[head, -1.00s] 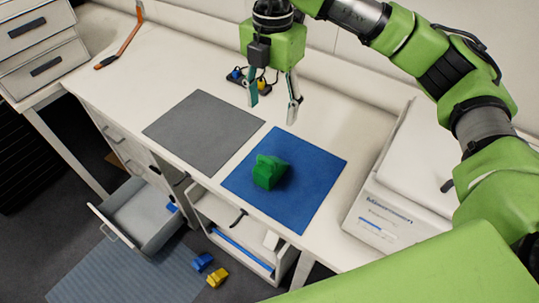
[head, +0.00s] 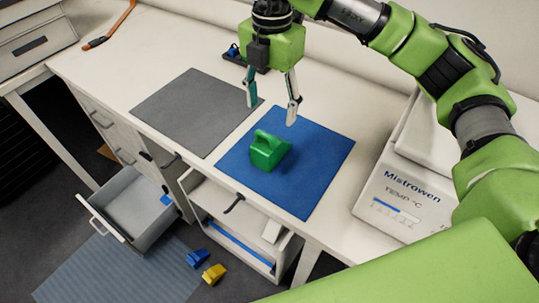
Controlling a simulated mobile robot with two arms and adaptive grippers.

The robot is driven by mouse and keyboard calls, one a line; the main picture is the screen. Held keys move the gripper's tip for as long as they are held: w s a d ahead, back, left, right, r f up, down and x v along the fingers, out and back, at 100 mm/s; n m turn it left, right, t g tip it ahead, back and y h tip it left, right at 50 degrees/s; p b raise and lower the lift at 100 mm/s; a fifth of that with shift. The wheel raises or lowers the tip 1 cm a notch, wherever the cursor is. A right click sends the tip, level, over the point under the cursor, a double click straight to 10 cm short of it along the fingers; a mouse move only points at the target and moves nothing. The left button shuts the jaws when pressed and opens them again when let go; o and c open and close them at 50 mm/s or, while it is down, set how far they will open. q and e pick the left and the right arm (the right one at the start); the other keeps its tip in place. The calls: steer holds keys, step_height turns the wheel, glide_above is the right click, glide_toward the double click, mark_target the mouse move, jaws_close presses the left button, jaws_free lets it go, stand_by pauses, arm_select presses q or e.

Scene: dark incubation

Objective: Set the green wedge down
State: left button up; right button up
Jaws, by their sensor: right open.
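The green wedge (head: 268,151) rests on the blue mat (head: 318,170) on the white bench, in the mat's left half. Its handle-like top faces up. My right gripper (head: 270,112) is above and behind the wedge, pointing down. Its two fingers are spread with nothing between them, and it is apart from the wedge. My left gripper is not in view.
A grey mat (head: 195,110) lies left of the blue mat. A white device marked Mistrowen (head: 400,198) stands at right. Below the bench, an open drawer (head: 128,208) juts out, and a blue piece (head: 197,258) and a yellow piece (head: 214,274) lie on the floor.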

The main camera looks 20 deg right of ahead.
mark_target(270, 145)
step_height(270, 145, down, 8)
steer(key=shift+r+p, duration=0.1)
steer(key=shift+p, duration=0.8)
steer(key=shift+f+p, duration=0.35)
steer(key=shift+f, duration=0.2)
step_height(270, 145, down, 4)
steer(key=shift+w+a+r+p, duration=0.1)
steer(key=shift+w+r+p, duration=0.05)
steer(key=shift+p, duration=0.65)
steer(key=shift+f, duration=0.45)
steer(key=shift+c, duration=0.3)
steer(key=c, duration=1.2)
steer(key=shift+c, duration=0.7)
steer(key=shift+r, duration=0.1)
